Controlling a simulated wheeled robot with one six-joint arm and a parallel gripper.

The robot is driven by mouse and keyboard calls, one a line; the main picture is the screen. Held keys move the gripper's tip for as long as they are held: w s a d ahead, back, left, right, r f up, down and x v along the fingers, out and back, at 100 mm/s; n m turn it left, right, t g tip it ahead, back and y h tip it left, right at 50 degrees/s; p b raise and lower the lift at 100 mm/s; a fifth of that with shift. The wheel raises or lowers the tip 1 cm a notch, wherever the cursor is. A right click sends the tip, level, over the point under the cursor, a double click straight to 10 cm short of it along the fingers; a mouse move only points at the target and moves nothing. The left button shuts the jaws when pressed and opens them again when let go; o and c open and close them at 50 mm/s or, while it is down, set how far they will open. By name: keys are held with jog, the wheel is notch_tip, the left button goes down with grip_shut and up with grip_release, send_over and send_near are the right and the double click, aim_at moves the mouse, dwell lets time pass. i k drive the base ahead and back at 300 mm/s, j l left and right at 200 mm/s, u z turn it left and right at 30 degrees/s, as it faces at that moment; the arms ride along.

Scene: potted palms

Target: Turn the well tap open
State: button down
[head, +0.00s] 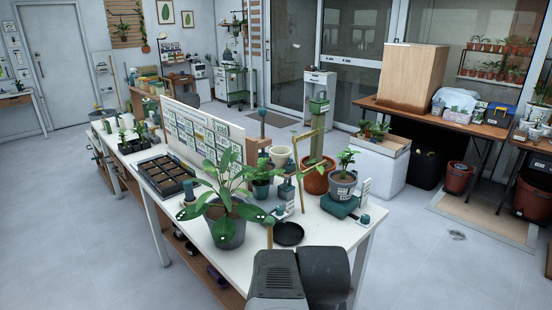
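I cannot pick out the well tap with certainty. A small teal knob-like piece (365,219) stands at the right end of the white table, beside a teal block (340,207). A grey pot with a leafy plant (343,186) stands by that block. Which way the knob is turned is too small to tell. Dark grey parts of my own body show at the bottom edge, in front of the table. No gripper fingertips can be made out.
The white table (215,262) carries a large leafy plant (228,230), a black saucer (289,234), a terracotta pot (317,180) with a green post, and a seedling tray (165,174). A label board (203,135) stands behind.

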aim_at(279, 209)
jog(key=i+l+u, duration=0.35)
jog(key=l+u, duration=0.4)
jog(key=i+j, duration=0.05)
